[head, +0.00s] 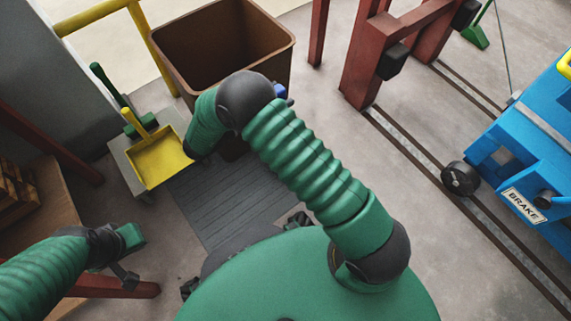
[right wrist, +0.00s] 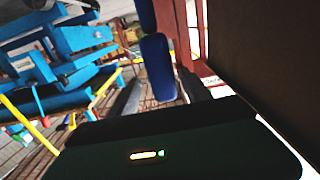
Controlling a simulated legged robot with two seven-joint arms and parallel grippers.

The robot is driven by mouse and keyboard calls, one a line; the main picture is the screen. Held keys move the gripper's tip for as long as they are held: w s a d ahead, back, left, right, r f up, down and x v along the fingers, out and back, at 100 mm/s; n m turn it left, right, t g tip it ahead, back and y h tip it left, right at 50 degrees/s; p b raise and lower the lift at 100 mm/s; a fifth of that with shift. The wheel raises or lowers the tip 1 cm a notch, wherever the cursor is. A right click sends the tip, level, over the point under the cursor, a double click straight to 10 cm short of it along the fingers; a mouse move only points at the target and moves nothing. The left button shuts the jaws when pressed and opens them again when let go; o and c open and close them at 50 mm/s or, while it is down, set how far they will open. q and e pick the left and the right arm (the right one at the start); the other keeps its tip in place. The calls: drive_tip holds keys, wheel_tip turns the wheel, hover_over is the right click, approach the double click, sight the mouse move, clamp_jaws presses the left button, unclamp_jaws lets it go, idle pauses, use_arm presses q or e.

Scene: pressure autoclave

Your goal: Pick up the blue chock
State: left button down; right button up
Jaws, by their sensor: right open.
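My right gripper (head: 284,94) is mostly hidden behind my own arm in the head view, beside the brown bin; only a small blue and dark part shows. In the right wrist view, two dark blue upright pieces (right wrist: 158,68) stand in front of the camera, one above the other. My right gripper is open. The end of my left arm (head: 128,250) is at the lower left, and its jaws are unclear.
The brown bin (head: 187,48) is open and close to my right arm. A yellow dustpan (head: 160,160) lies left of it. A blue cart (head: 525,155) marked BRAKE stands at the right on rails. Red posts (head: 360,70) stand at the back. Floor between is clear.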

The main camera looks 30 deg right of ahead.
drive_tip(key=d+b, duration=0.1)
drive_tip(key=d, duration=0.1)
drive_tip(key=d+b, duration=0.1)
drive_tip(key=d, duration=0.1)
drive_tip(key=shift+w+f, duration=0.1)
drive_tip(key=shift+w, duration=0.3)
use_arm(q)
drive_tip(key=x, duration=0.3)
drive_tip(key=shift+s+f, duration=0.4)
drive_tip(key=shift+f, duration=0.05)
use_arm(e)
clamp_jaws()
